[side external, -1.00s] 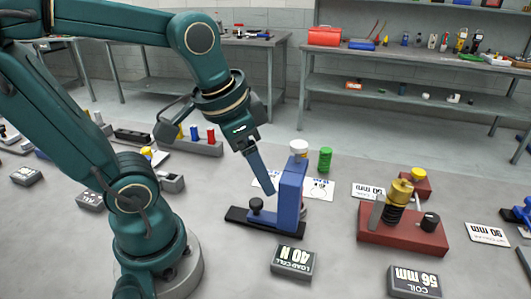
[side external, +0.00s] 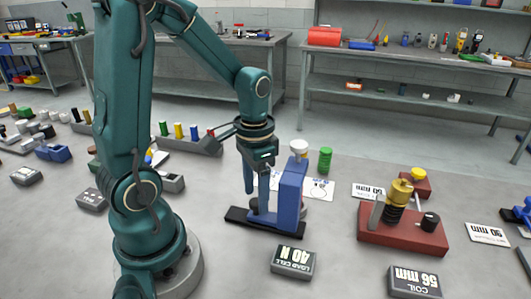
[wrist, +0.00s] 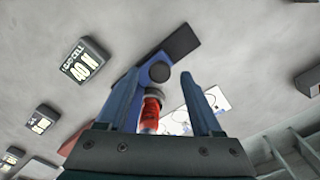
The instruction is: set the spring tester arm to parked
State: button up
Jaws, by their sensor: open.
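The spring tester is a blue upright (side external: 290,197) on a long black base (side external: 240,216), with a white cap (side external: 299,147) on top. I cannot tell which part is its arm or how it is set. In the wrist view a round black knob (wrist: 160,72) sits on the tester, and a red part (wrist: 150,112) with a pale collar shows between my fingers. My gripper (side external: 262,200) points down just left of the upright, over the base. It is open, with a finger on either side of the red part (wrist: 172,95); I cannot tell whether they touch it.
A load cell block (side external: 293,261) marked 40 N lies in front of the tester. A green cylinder (side external: 325,160) stands behind it. A dark red fixture (side external: 403,235) with a brass-topped post is to the right. A grey rack (side external: 190,142) of coloured cylinders is behind left.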

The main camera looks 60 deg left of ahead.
jog(key=shift+f, duration=0.55)
grip_shut()
dwell(1.1)
